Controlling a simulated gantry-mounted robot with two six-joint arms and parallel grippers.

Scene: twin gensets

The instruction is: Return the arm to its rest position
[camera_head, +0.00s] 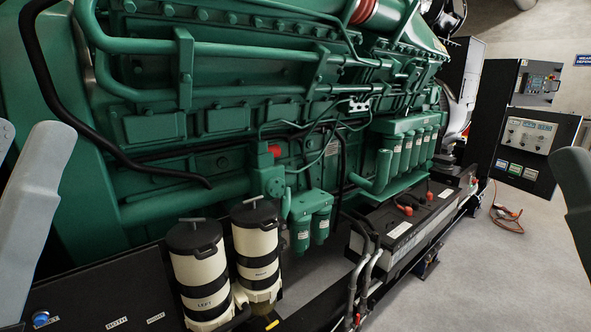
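Part of my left arm (38,205), a pale grey link, stands at the left edge of the head view, in front of the green genset engine (210,120). Part of my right arm (575,195), also grey, shows at the right edge over the open floor. No fingers of either gripper can be made out, so what they hold is hidden. Neither visible arm part clearly touches anything.
Two cream canisters with black caps, the left one (203,275) and the right one (256,245), stand by a black panel (110,300). Black batteries (405,225) lie beyond. A control cabinet (528,140) stands at the back right. The grey floor (480,280) is mostly clear.

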